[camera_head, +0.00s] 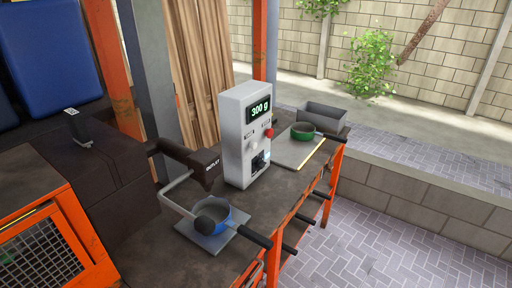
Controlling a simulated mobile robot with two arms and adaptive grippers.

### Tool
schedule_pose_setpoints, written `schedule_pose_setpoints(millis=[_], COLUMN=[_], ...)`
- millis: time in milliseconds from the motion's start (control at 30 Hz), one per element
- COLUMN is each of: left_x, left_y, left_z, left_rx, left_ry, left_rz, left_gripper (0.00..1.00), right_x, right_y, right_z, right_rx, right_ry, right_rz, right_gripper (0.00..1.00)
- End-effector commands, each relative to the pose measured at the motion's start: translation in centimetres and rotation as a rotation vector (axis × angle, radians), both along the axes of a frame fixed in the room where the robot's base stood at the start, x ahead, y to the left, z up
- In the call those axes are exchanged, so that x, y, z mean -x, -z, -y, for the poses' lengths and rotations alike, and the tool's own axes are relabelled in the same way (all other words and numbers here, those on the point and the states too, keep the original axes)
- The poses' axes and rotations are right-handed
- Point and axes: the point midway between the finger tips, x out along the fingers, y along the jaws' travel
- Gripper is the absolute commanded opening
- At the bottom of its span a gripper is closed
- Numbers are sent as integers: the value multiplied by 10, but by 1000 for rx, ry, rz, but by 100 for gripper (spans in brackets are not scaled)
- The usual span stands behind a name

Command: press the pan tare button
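A grey control box (243,135) stands upright on the dark bench, and its lit green display (260,107) reads 300 g. Below the display are a small pale button (250,142) on the left and a red button (268,133) on the right. Their labels are too small to read, so I cannot tell which is the pan tare button. A black part (260,160) sits lower on the box's face. A blue pan (224,222) with a black handle rests on a grey plate (188,230), with a dark round thing (205,225) at it. Neither of my grippers shows.
A dark spout marked OUTLET (205,168) reaches toward the box from the left machine. A green pan (303,131) sits on a grey board (290,154) behind the box, near a grey bin (322,117). Open paved floor (400,245) lies right of the orange-framed bench.

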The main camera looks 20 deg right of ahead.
Motion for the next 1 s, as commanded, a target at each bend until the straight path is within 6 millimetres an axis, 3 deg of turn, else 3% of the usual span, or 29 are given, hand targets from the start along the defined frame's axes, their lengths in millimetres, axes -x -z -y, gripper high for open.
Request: schedule_pose_setpoints(millis=[33, 333, 1000], left_x=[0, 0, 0], left_y=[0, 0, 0], left_z=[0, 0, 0], left_rx=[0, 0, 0], left_ry=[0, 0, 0], left_rz=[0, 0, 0], left_gripper=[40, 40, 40], right_x=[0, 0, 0], right_y=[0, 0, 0], right_z=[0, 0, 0], right_rx=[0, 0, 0], right_ry=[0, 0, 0], right_rz=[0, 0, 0], right_gripper=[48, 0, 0])
